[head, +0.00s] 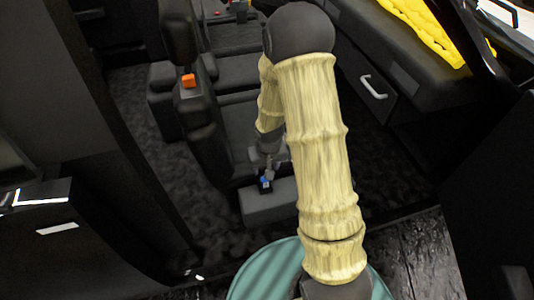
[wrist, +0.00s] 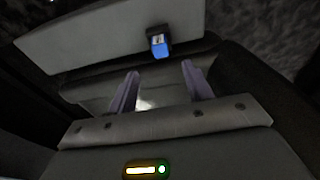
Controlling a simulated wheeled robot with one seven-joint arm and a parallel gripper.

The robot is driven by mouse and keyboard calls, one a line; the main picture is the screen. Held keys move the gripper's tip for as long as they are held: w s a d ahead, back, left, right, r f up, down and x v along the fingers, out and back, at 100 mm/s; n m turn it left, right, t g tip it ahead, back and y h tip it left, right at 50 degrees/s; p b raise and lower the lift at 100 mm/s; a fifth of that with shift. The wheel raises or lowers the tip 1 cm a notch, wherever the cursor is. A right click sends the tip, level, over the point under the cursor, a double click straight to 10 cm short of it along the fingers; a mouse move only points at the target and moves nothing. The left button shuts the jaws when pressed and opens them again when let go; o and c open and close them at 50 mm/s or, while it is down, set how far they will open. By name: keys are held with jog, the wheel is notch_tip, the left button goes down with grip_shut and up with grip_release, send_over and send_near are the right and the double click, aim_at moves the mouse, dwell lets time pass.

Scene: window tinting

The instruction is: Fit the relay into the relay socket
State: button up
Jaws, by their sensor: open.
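A small blue block, which looks like the relay (wrist: 160,50), sits against a small black piece, likely the relay socket (wrist: 157,31), at the top middle of the wrist view. I cannot tell whether the relay is seated in the socket. In the head view the blue relay (head: 265,182) shows small on top of a grey block. My gripper (wrist: 160,70) is open, with nothing between its two fingers. The relay lies just beyond the fingertips, apart from them. In the head view my gripper (head: 268,172) points down close above the relay, partly blurred.
The grey block (head: 270,208) stands on dark carpet beside a black seat (head: 207,130) with an orange buckle (head: 188,80). A drawer with a silver handle (head: 374,86) is at the right. A teal round surface (head: 262,275) is in front. Carpet to the left is clear.

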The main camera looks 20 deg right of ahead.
notch_tip(320, 180, up, 6)
jog(key=s+p, duration=0.1)
jog(key=shift+r, duration=0.25)
dwell(0.8)
jog(key=s+r, duration=1.1)
jog(key=r, duration=0.1)
notch_tip(320, 180, up, 19)
jog(key=p, duration=1.9)
jog(key=shift+s+t, duration=0.25)
jog(key=shift+t, duration=0.15)
jog(key=shift+c, duration=1.1)
jog(key=shift+a, duration=0.1)
jog(key=shift+c, duration=0.4)
